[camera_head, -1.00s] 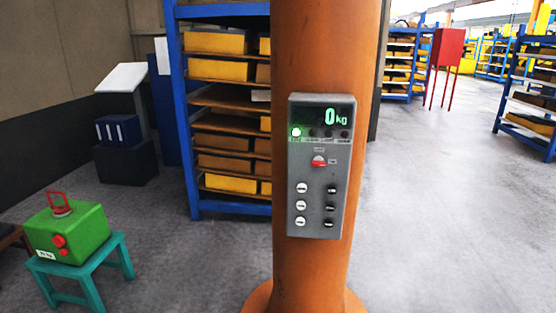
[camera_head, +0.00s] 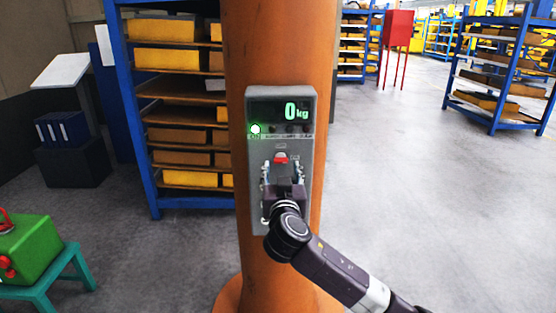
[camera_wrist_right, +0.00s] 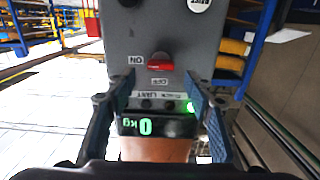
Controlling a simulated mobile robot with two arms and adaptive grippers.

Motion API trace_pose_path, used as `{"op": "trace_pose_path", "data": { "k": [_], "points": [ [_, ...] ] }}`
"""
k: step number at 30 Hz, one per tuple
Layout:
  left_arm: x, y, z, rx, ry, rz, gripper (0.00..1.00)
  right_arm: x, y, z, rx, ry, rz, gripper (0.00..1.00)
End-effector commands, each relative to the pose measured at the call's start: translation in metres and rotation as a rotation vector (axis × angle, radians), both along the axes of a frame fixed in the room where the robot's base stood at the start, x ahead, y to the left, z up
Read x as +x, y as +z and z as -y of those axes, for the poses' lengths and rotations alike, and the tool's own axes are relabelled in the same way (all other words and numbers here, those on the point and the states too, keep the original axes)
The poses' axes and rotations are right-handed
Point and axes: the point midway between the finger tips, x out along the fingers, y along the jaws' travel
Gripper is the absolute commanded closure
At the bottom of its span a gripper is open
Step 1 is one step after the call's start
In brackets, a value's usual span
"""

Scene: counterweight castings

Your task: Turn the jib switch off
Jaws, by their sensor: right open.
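The jib switch is a small red knob (camera_head: 281,157) on a grey control box (camera_head: 309,140), fixed to an orange column. The box display (camera_head: 290,112) reads 0 kg and a green lamp (camera_head: 255,129) is lit. My right gripper (camera_head: 281,170) is open in front of the box. In the wrist view its fingers (camera_wrist_right: 158,84) stand apart on either side of the knob's line, with nothing held. The gripper hides the lower buttons. My left gripper is not in view.
The orange column (camera_head: 275,50) stands in front of a blue shelf rack (camera_head: 140,130). The floor to the right is clear up to another rack (camera_head: 500,75).

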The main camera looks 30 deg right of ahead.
Motion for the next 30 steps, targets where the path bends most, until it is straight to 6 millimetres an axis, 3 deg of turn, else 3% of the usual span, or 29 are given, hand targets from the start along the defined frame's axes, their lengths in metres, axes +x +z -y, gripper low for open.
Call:
{"op": "trace_pose_path", "data": {
  "k": [9, 20, 30],
  "points": [
    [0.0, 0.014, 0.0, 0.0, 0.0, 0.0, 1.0, 0.029, 0.001, 0.018, -0.001, 0.0, -0.002, 0.52],
    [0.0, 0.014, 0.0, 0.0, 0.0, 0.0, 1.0, 0.032, -0.001, 0.02, 0.0, 0.001, -0.002, 0.53],
    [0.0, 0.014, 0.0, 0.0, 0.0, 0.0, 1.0, 0.032, -0.001, 0.02, 0.0, 0.001, -0.002, 0.91]
  ]
}}
